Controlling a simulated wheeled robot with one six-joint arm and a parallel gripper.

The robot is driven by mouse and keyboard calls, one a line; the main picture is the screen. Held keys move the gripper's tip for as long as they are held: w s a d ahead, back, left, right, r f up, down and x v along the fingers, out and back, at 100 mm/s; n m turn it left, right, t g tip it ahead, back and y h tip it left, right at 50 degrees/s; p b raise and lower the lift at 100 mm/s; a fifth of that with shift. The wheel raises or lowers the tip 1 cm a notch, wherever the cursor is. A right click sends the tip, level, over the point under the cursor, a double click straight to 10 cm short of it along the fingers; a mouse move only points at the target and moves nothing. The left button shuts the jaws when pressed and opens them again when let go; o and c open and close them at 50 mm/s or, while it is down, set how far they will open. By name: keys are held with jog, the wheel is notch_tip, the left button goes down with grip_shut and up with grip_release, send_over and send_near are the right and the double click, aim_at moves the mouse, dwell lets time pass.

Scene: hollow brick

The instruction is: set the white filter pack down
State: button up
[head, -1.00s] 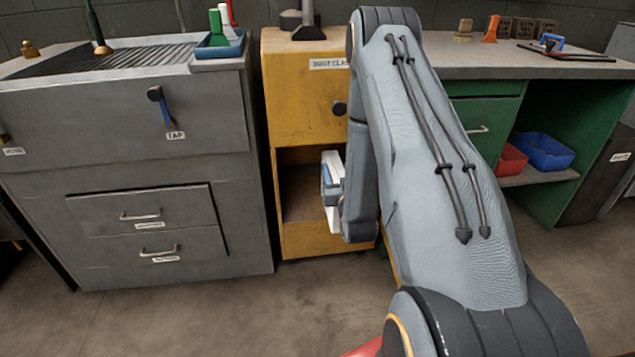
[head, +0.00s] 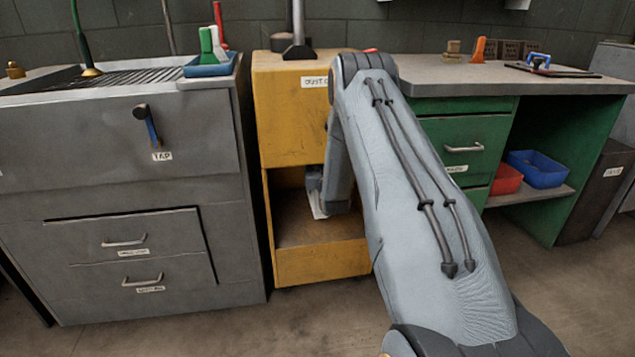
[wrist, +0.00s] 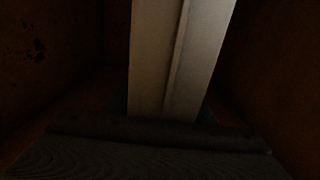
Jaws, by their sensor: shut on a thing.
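The white filter pack shows as a small pale piece in the head view (head: 317,206), inside the open lower compartment of the yellow cabinet (head: 322,262). In the wrist view the filter pack (wrist: 178,60) is a tall pale block with a lengthwise groove, rising from my gripper (wrist: 165,122). My gripper is shut on it. In the head view my gripper (head: 314,184) is in the compartment's opening, mostly hidden by my arm. The compartment walls are dark in the wrist view. I cannot tell whether the pack touches the compartment floor.
A grey unit with drawers (head: 130,250) stands left of the yellow cabinet. A green bench (head: 465,140) stands right, with a red bin (head: 505,180) and a blue bin (head: 540,168) on its shelf. Bare compartment floor (head: 300,232) shows below the pack.

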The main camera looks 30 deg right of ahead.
notch_tip(320, 180, down, 6)
jog(key=b, duration=0.2)
jog(key=shift+f, duration=0.35)
jog(key=o, duration=1.6)
jog(key=p+v, duration=0.3)
jog(key=v, duration=0.9)
jog(key=shift+s, duration=0.1)
